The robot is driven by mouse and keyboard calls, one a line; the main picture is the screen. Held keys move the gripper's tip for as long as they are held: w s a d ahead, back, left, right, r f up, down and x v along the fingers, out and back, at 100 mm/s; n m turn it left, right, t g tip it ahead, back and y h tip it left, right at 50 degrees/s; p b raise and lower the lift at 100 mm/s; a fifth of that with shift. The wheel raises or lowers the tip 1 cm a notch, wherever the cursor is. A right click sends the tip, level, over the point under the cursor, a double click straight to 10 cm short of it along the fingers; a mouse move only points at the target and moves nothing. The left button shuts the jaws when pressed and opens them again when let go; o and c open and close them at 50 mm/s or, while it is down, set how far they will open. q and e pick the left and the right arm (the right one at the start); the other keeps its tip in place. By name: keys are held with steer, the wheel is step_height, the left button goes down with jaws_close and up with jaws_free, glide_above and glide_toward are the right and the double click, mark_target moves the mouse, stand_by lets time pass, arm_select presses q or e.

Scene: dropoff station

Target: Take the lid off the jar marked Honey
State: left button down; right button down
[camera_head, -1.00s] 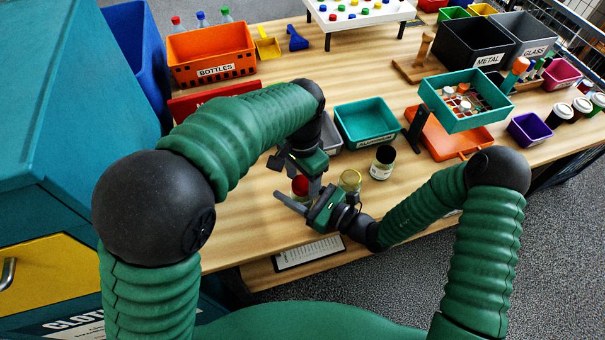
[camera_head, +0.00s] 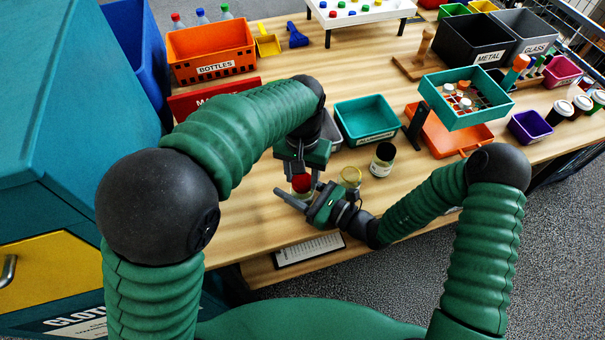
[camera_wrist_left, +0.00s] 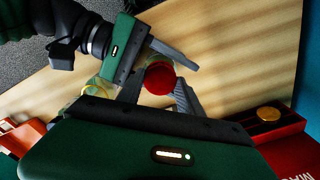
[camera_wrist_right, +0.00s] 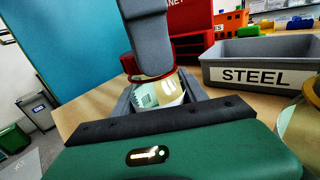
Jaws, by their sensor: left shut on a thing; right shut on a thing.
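A jar with a red lid (camera_head: 301,182) stands at the table's front. The lid also shows from above in the left wrist view (camera_wrist_left: 159,78). My left gripper (camera_head: 302,172) comes down from above, its fingers shut on the red lid. My right gripper (camera_head: 293,198) is shut from the side around the labelled jar body (camera_wrist_right: 160,93). In the right wrist view, the red rim sits just above the body, under my left finger. I cannot read the label or tell whether the lid is loose. A yellow-topped jar (camera_head: 351,177) and a black-lidded jar (camera_head: 382,160) stand to the right.
A grey STEEL bin (camera_wrist_right: 258,77) and a red bin (camera_head: 215,98) lie behind the jar. A teal bin (camera_head: 365,120) stands behind the other jars. A printed sheet (camera_head: 308,250) lies at the front edge. Table to the left of the jar is clear.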

arm_select(q)
steer(key=c, duration=0.8)
jaws_free()
steer(key=shift+o, duration=0.2)
step_height(320, 180, up, 4)
steer(key=shift+r, duration=0.35)
steer(key=shift+c, duration=0.5)
step_height(320, 180, up, 3)
steer(key=m, duration=0.5)
steer(key=shift+m, duration=0.7)
step_height(320, 180, down, 8)
steer(key=shift+r, duration=0.1)
